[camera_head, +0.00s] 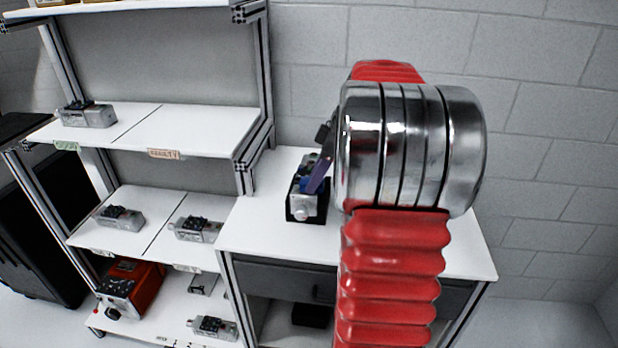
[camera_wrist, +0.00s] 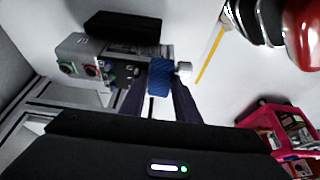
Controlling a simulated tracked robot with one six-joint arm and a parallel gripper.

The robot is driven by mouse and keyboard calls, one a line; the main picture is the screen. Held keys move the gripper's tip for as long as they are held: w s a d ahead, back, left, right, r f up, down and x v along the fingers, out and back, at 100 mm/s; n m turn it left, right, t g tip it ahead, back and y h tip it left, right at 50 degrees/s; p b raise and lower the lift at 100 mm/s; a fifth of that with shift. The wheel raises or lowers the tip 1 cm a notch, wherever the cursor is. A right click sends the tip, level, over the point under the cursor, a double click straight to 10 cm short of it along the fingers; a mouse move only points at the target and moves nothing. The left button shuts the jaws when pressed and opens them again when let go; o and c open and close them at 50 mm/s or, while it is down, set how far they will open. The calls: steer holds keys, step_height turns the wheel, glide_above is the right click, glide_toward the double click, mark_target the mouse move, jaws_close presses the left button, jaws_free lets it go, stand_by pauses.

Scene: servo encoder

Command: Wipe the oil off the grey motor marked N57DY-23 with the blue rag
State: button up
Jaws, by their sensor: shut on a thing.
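The grey motor (camera_head: 303,207) sits in a black holder on the white worktop, partly hidden by my arm. In the wrist view the grey housing (camera_wrist: 78,46) has a green and a red round connector, with a silver end piece (camera_wrist: 184,69) at its right. My gripper (camera_wrist: 158,84) is shut on the blue rag (camera_wrist: 160,72). The rag is at the motor, near the silver end; I cannot tell whether it touches. In the head view the rag (camera_head: 309,184) shows only in part. The marking and any oil cannot be made out.
A shelf unit (camera_head: 200,118) with similar grey units and an orange-red box (camera_head: 131,287) stands left of the worktop (camera_head: 255,228). A block wall is behind. The worktop's left front is clear. A pink crate (camera_wrist: 262,117) shows at lower right in the wrist view.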

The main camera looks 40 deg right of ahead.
steer(key=shift+r, duration=0.1)
steer(key=shift+r, duration=2.95)
steer(key=shift+r, duration=0.15)
step_height(320, 180, up, 3)
steer(key=shift+f, duration=0.15)
steer(key=shift+s, duration=0.1)
